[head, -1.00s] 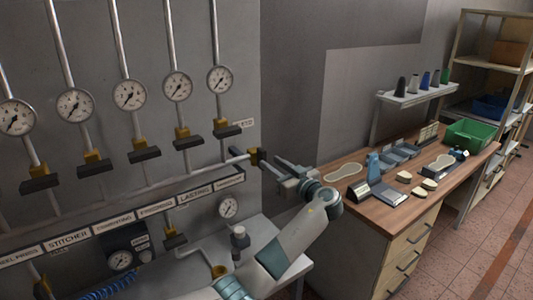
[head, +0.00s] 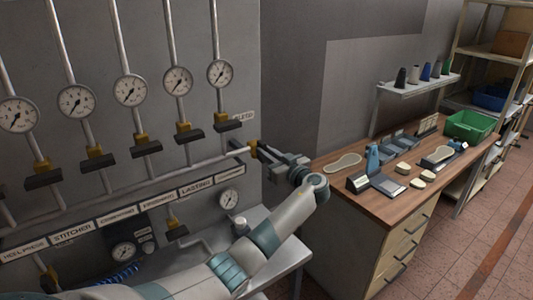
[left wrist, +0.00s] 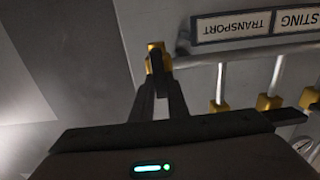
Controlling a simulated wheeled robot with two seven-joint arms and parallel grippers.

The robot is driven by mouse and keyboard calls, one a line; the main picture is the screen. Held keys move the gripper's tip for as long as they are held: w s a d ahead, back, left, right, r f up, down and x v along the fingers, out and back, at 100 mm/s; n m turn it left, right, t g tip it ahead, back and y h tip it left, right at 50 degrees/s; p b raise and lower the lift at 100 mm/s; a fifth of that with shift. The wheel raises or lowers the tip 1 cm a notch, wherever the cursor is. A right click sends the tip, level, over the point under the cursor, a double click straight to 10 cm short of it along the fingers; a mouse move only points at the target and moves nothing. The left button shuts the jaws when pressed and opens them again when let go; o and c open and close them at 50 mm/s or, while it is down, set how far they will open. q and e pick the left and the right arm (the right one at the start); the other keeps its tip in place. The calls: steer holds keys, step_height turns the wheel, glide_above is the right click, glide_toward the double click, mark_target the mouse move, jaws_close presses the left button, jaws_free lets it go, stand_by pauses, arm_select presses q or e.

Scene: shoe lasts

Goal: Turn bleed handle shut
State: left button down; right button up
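The bleed valve, a brass block (head: 253,149), sits at the right end of the grey pipe, below the BLEED label (head: 243,115). In the left wrist view the brass fitting (left wrist: 155,47) is at top centre, with the dark bleed handle (left wrist: 157,63) at it. My left gripper (head: 265,152) reaches the valve from the right. In the left wrist view its dark fingers (left wrist: 157,78) stand close together with their tips at the handle, and look shut on it. The fingers partly hide the handle, so its exact angle is unclear. My right gripper is not in view.
Several gauges (head: 178,81) and brass valves with dark handles line the wall at left. A labelled strip (head: 160,199) runs below the pipe. A wooden bench (head: 345,195) with shoe parts and a green crate (head: 469,125) stands at right. A grey ledge (head: 275,252) lies below my arm.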

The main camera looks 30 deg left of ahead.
arm_select(q)
steer(key=shift+w+d+f+m+b, duration=0.15)
steer(key=shift+m+b, duration=0.95)
steer(key=shift+m, duration=1.95)
steer(key=shift+w+f+m+b, duration=0.2)
steer(key=shift+m+b, duration=0.95)
steer(key=shift+m, duration=1.85)
steer(key=shift+w+d+f+m+b, duration=0.15)
steer(key=shift+m+b, duration=0.95)
steer(key=shift+m, duration=1.95)
steer(key=shift+f, duration=0.1)
